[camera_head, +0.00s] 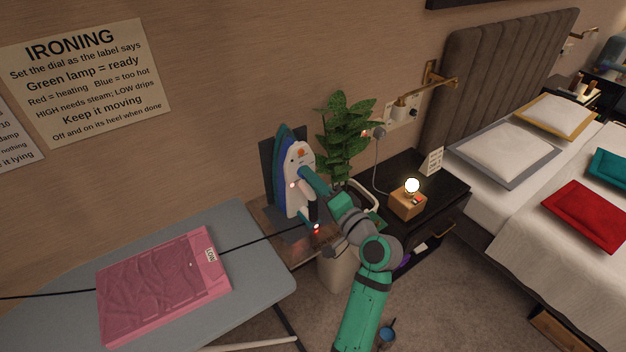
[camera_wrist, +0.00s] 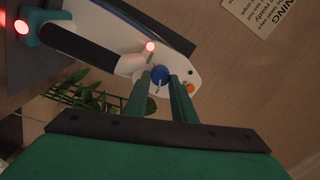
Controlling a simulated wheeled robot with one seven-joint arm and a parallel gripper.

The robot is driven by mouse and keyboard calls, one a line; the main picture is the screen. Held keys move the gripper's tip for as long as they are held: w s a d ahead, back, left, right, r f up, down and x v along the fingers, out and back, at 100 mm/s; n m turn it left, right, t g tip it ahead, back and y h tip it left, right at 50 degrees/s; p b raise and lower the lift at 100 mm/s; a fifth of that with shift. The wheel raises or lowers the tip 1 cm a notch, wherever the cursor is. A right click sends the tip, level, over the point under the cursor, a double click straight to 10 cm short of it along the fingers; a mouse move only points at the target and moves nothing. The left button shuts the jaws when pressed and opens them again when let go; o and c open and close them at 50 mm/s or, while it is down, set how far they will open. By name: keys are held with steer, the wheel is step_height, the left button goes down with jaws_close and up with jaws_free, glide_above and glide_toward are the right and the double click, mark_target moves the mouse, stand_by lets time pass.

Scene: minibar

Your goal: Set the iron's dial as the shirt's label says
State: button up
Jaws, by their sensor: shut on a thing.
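The white and blue iron (camera_head: 296,160) stands upright on its heel against a dark board by the wall. My gripper (camera_head: 303,172) reaches its front. In the wrist view the two green fingers (camera_wrist: 167,84) are closed around the blue dial (camera_wrist: 159,73) on the iron's white body (camera_wrist: 130,64). A white mark shows on the dial; its setting cannot be read. A red lamp (camera_wrist: 150,46) glows beside it. The folded pink shirt (camera_head: 160,285) lies on the ironing board, with a small white label (camera_head: 211,254) whose lettering is too small to read surely.
The grey ironing board (camera_head: 262,262) fills the lower left, with a black cord across it. A leafy plant (camera_head: 345,135) stands close right of the iron. A nightstand (camera_head: 440,187) with a lit lamp (camera_head: 412,186) is farther right. An ironing notice (camera_head: 85,80) hangs on the wall.

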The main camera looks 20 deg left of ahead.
steer(key=o, duration=1.1)
steer(key=shift+c, duration=0.2)
steer(key=shift+w+f, duration=0.1)
steer(key=shift+f, duration=0.05)
steer(key=shift+n, duration=0.3)
